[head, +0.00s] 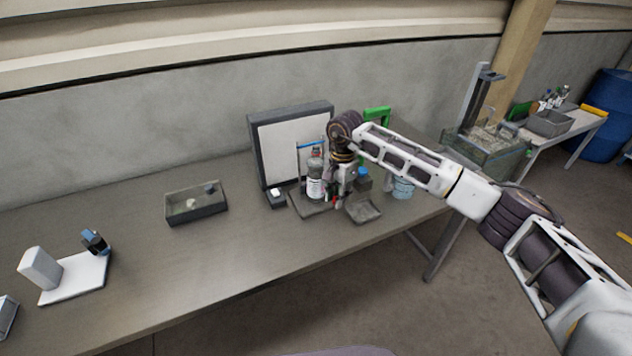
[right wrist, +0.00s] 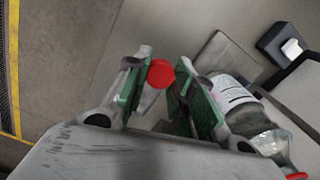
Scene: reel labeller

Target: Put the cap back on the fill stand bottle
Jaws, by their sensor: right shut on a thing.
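The fill stand bottle (head: 314,188), clear with a white label, stands upright on the fill stand's dark base (head: 312,209). Its upper part looks reddish, but I cannot tell what that is. In the right wrist view the bottle (right wrist: 236,98) lies to the right of the fingers, with a small red part at the lower right edge. My right gripper (right wrist: 162,85) is shut on a red cap (right wrist: 160,73), held between its green pads. In the head view this gripper (head: 336,196) is just right of the bottle, partly hidden. My left gripper is not in view.
A grey tray (head: 363,208) is right of the stand. A white panel in a dark frame (head: 290,150) stands behind. A shallow bin (head: 196,205) with small items is left, and a white device (head: 75,280) farther left. The table between is clear.

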